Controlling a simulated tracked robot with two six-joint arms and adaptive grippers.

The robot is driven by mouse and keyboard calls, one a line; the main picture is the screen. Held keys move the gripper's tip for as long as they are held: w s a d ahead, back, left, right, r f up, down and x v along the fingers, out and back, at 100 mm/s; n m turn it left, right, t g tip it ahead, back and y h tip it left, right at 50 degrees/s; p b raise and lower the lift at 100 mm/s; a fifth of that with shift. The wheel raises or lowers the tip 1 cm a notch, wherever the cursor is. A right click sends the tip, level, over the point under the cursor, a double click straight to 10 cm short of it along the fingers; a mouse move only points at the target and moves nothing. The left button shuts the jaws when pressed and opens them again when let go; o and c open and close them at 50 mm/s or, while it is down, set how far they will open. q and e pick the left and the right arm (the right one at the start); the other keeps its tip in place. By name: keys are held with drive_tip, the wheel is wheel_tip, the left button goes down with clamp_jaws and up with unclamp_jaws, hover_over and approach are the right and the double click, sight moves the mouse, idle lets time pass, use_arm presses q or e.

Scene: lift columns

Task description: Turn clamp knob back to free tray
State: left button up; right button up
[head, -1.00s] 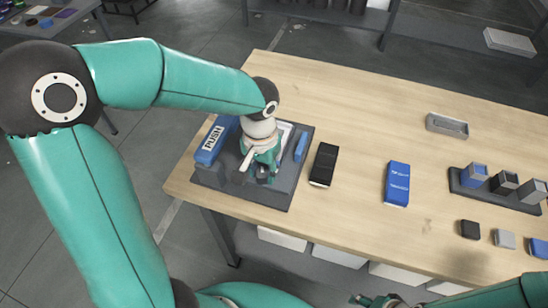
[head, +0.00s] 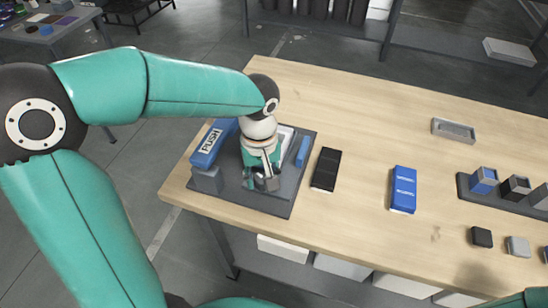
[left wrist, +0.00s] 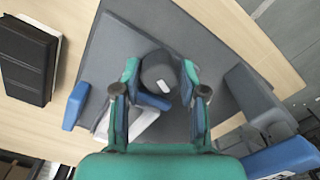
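The dark round clamp knob (left wrist: 158,70) with a small white mark stands on the grey fixture plate (head: 280,205) at the table's left end. My left gripper (left wrist: 161,72) points down over the fixture. Its two fingertips sit close against opposite sides of the knob, and it looks shut on it. In the head view the left gripper (head: 261,182) hides most of the knob. The pale tray (left wrist: 140,124) lies partly hidden under the gripper. My right gripper is not in view; only a bit of that arm shows at the lower right.
A blue block marked PUSH (head: 210,145) and a narrow blue bar (head: 303,151) are on the fixture. A black case (head: 326,169) and a blue box (head: 403,189) lie right of it. Further right is a dark rack (head: 480,195) of small blocks. The table's far middle is clear.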

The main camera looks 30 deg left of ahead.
use_arm(q)
drive_tip(key=shift+o, duration=0.6)
drive_tip(key=shift+r, duration=0.15)
drive_tip(key=shift+r+p, duration=2.75)
drive_tip(key=shift+r, duration=0.7)
